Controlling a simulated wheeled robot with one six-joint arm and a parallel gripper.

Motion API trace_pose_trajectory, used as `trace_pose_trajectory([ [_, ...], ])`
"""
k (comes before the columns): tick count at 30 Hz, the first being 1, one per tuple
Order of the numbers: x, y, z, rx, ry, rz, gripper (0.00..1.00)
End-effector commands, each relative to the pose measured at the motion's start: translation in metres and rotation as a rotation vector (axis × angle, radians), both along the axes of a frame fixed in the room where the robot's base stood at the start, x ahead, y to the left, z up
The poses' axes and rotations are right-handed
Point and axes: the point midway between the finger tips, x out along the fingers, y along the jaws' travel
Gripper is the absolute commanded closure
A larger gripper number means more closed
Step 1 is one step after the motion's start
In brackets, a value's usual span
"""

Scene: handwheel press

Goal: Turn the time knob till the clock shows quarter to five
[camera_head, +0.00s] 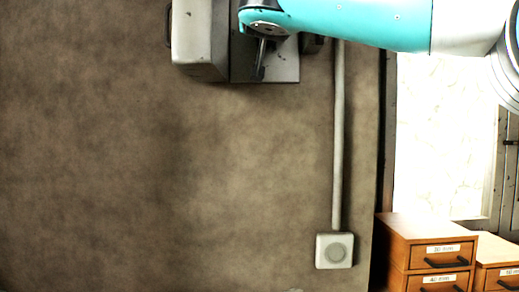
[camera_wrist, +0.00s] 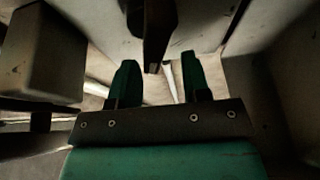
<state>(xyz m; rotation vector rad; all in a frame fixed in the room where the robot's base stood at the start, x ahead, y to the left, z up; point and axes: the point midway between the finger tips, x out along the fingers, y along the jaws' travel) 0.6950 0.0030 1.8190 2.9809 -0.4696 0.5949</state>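No clock face shows in either view, and I cannot make out the time. A grey metal housing (camera_head: 201,40) is on the brown wall at the top, cut off by the picture edge. My teal arm reaches across in front of it from the right. In the wrist view my gripper (camera_wrist: 159,64) has two dark green fingers standing apart. A dark bar-like part (camera_wrist: 157,25) hangs from the top between and beyond the fingers; I cannot tell whether it is the time knob or whether the fingers touch it.
A grey block (camera_wrist: 45,55) stands close on the left in the wrist view, and a grey wall (camera_wrist: 285,80) is on the right. A pipe (camera_head: 338,140) runs down to a wall box (camera_head: 335,251). Wooden drawers (camera_head: 428,228) stand at lower right. The wall's left side is bare.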

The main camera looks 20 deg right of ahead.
Motion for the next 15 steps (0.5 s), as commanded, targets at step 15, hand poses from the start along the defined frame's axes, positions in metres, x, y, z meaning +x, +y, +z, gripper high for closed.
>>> trace_pose_trajectory([
  [15,-0.094,0.032,-0.048,0.005,-0.001,0.006,0.57],
])
